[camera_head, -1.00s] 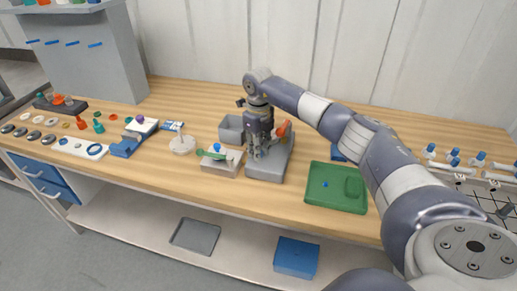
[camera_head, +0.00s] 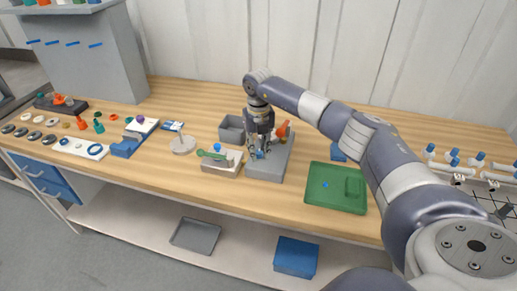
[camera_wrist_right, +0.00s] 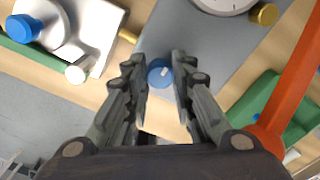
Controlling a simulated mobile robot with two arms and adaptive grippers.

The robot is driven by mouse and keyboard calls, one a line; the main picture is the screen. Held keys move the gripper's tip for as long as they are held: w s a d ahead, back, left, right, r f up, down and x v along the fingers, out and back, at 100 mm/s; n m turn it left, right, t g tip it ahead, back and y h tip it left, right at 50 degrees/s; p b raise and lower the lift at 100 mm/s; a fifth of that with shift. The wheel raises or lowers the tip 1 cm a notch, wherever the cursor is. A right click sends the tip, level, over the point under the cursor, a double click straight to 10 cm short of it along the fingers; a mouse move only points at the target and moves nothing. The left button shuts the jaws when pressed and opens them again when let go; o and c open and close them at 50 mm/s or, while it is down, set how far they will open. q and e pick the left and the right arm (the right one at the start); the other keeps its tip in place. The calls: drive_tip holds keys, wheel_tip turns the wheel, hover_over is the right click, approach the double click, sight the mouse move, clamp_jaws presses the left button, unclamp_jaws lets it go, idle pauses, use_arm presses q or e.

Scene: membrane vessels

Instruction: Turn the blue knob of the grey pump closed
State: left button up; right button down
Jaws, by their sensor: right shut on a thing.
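The grey pump (camera_head: 265,172) is a box-shaped body on the table, below my right gripper (camera_head: 261,150). Its grey top (camera_wrist_right: 193,42) also shows in the right wrist view, with a white round dial (camera_wrist_right: 224,4) at the upper edge. The blue knob (camera_wrist_right: 160,73) with a pale mark on it sits between the fingertips of my right gripper (camera_wrist_right: 160,76). The gripper points down and is shut on the knob. In the head view the fingers partly hide the blue knob (camera_head: 260,155). My left gripper is not in view.
An orange-red handle (camera_wrist_right: 296,76) rises close beside the right gripper. A white block with a blue knob (camera_head: 217,147) and green lever stands left of the pump. A grey bin (camera_head: 231,130) is behind it. A green tray (camera_head: 325,201) lies to the right.

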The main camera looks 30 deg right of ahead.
sight(259, 152)
drive_tip(key=c, duration=1.3)
unclamp_jaws()
drive_tip(key=shift+c, duration=0.2)
wheel_tip(259, 152, up, 12)
